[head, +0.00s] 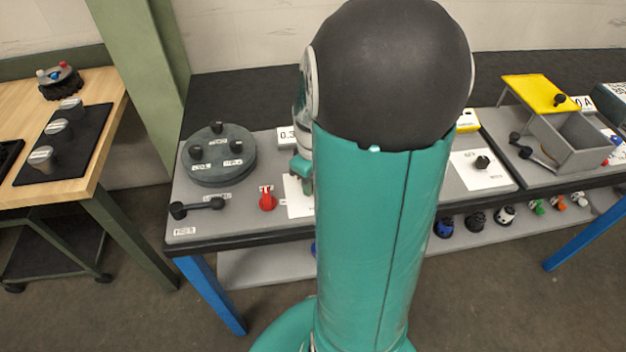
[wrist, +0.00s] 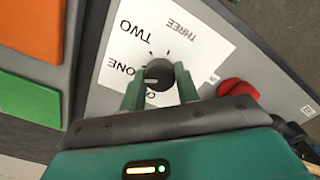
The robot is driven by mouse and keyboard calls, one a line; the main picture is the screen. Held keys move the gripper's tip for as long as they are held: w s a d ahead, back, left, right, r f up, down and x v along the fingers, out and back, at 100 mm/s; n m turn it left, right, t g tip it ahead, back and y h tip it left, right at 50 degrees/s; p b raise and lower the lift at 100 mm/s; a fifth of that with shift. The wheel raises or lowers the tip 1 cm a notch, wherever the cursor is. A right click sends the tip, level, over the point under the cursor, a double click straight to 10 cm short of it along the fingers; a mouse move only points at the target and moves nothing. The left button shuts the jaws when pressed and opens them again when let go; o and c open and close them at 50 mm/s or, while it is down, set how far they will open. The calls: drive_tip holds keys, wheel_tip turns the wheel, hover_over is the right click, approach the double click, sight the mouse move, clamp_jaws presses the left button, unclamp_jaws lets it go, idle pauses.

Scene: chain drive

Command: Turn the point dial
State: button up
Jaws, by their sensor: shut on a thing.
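The point dial is a small dark round knob (wrist: 158,71) on a white card (wrist: 112,78) in the wrist view. The card is printed ONE, TWO and THREE around the knob, with another label partly hidden by my gripper. A pale mark shows on the knob's face, on the side of ONE; its exact setting is hard to read. My gripper (wrist: 160,82) has its two green fingers on either side of the knob, shut on it. In the head view my arm hides the knob; part of the card (head: 297,205) shows below my gripper.
A red knob (wrist: 238,91) sits close to my right finger in the wrist view; it also shows in the head view (head: 267,199). Orange (wrist: 32,30) and green (wrist: 35,98) panels lie at the left. A round grey drum (head: 219,155) and black crank (head: 197,207) share the bench.

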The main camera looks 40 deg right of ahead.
drive_tip(key=m, duration=0.6)
drive_tip(key=shift+m, duration=2.7)
drive_tip(key=shift+r, duration=0.1)
drive_tip(key=o, duration=1)
drive_tip(key=shift+c, duration=0.2)
wheel_tip(320, 180, up, 14)
